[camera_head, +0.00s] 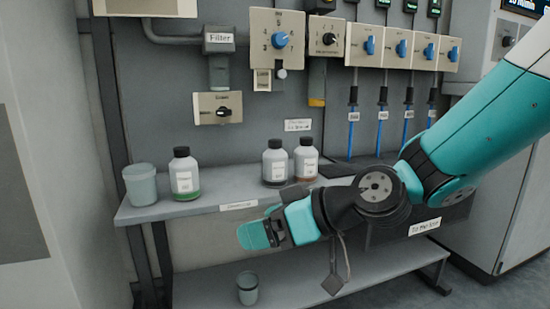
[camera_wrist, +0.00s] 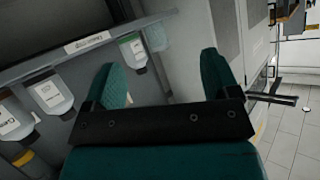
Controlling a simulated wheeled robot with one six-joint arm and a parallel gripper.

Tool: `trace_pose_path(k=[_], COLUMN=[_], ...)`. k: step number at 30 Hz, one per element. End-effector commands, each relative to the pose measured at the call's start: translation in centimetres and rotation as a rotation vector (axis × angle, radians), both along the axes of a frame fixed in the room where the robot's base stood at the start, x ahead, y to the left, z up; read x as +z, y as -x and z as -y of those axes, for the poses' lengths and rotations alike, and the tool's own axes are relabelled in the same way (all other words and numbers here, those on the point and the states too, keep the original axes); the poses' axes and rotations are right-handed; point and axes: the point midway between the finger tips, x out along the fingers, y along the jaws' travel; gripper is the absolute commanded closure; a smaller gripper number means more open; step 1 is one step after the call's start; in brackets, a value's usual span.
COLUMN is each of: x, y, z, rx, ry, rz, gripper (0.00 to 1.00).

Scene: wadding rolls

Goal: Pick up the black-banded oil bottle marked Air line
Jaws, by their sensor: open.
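Three white bottles with black caps stand upright on the shelf (camera_head: 222,196). The left bottle (camera_head: 184,175) has a green band at its base. The middle bottle (camera_head: 275,163) seems to have a dark band. The right bottle (camera_head: 306,160) has a reddish-brown band. Their label text is too small to read. My gripper (camera_head: 260,233) is open and empty, in front of the shelf's front edge and below the bottles, touching none. In the wrist view my open fingers (camera_wrist: 163,75) show, with the green-banded bottle (camera_wrist: 133,52) beyond and two bottles at the left, upside down.
A grey-green cup (camera_head: 141,185) stands at the shelf's left end. Another cup (camera_head: 248,288) is on the lower shelf (camera_head: 300,284). A dark box (camera_head: 425,224) labelled "To the line" is at the right, partly behind my arm. Switch panels (camera_head: 276,40) hang above.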

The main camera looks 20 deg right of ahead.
Motion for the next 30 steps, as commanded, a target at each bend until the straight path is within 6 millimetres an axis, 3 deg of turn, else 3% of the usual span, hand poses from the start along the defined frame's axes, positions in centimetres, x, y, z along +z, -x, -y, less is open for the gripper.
trace_pose_path(k=[1,3,6,9,12,17,30], x=[1.4,3.0,4.5,5.3,5.7,6.1,6.0], y=[-2.3,-5.0,-7.6,-8.9,-9.5,-11.3,-20.3], z=[1.8,4.5,8.7,11.9,13.8,13.9,11.8], rx=[-0.083,-0.206,-0.378,-0.509,-0.582,-0.602,-0.599], ry=[-0.038,-0.072,-0.087,-0.078,-0.068,-0.063,-0.064], rz=[0.082,0.211,0.346,0.428,0.468,0.481,0.482], gripper=[0.18,0.18,0.18,0.18,0.18,0.18,0.18])
